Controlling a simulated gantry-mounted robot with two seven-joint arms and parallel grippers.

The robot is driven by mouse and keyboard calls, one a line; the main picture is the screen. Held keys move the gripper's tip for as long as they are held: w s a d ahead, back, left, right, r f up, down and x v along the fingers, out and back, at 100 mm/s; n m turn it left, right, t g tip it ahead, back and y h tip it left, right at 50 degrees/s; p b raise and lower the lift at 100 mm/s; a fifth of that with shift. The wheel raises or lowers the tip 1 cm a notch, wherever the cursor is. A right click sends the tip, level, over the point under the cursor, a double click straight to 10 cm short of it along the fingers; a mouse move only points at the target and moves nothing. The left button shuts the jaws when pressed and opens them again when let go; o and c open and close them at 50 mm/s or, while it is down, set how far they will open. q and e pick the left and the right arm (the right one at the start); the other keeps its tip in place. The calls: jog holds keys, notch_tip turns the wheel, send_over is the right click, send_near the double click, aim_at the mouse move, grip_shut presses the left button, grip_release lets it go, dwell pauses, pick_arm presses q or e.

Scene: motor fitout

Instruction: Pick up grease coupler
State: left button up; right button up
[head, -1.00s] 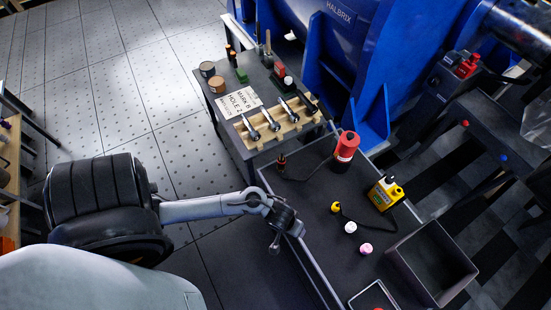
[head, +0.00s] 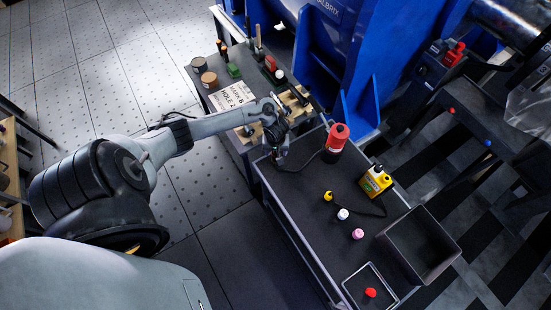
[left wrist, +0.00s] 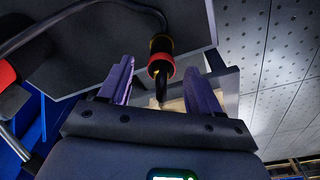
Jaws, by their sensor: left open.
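My left gripper (head: 277,155) is over the near left corner of the dark bench in the head view, largely covering the hose end there. In the left wrist view the grease coupler (left wrist: 161,65), with a red collar and a brass-coloured ring, lies between the two spread fingers (left wrist: 168,72). Gaps show on both sides, so the fingers are not closed on it. A black hose (left wrist: 120,5) runs from it toward the red canister (head: 336,139), which stands on the bench to the gripper's right. My right gripper is not in view.
A wooden rack (head: 295,103) and sign plate (head: 232,96) are behind. Blue machinery rises at the back.

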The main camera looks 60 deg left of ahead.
pick_arm(q)
jog(key=shift+w+a+f+b, duration=0.1)
jog(key=shift+a+f+b, duration=0.1)
jog(key=shift+f+b, duration=0.95)
jog(key=shift+a+f+b, duration=0.2)
jog(key=shift+f+b, duration=0.3)
jog(key=shift+f, duration=1.2)
jog(key=shift+c, duration=0.3)
grip_shut()
jog(key=shift+r, duration=0.1)
